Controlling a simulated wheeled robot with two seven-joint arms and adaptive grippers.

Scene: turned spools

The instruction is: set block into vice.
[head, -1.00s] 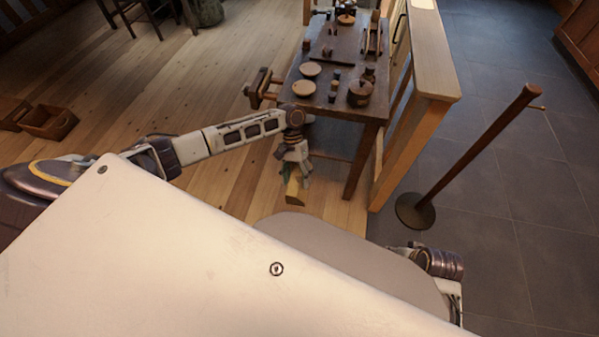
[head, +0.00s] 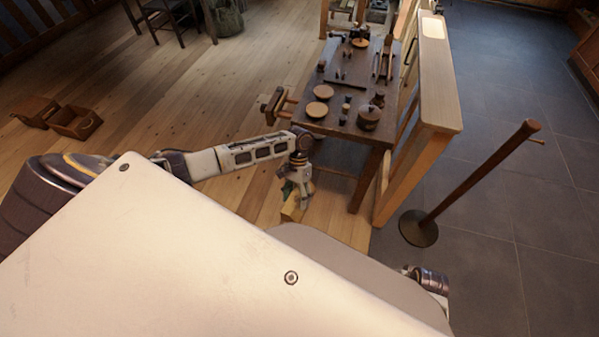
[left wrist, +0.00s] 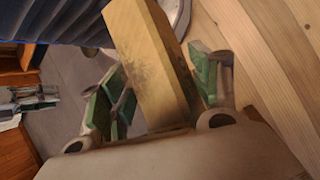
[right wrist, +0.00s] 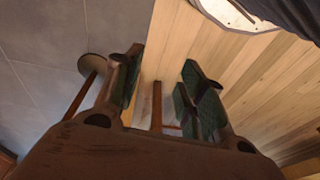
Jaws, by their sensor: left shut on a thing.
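The block is a yellowish wooden bar, seen in the head view (head: 291,212) and large in the left wrist view (left wrist: 148,60). My left gripper (head: 297,190) is shut on it, with green finger pads on either side in the left wrist view (left wrist: 165,88). It holds the block low, in front of the table's near end. The wooden vice (head: 277,104) sticks out from the table's left side, beyond and slightly left of the gripper; the block is apart from it. My right gripper (right wrist: 160,95) is open and empty in the right wrist view; its fingers do not show in the head view.
The dark table (head: 340,127) carries plates (head: 316,110), a lidded pot (head: 368,117) and small turned pieces. A pale wooden frame (head: 425,140) stands along its right side. A post on a round base (head: 418,228) stands farther right.

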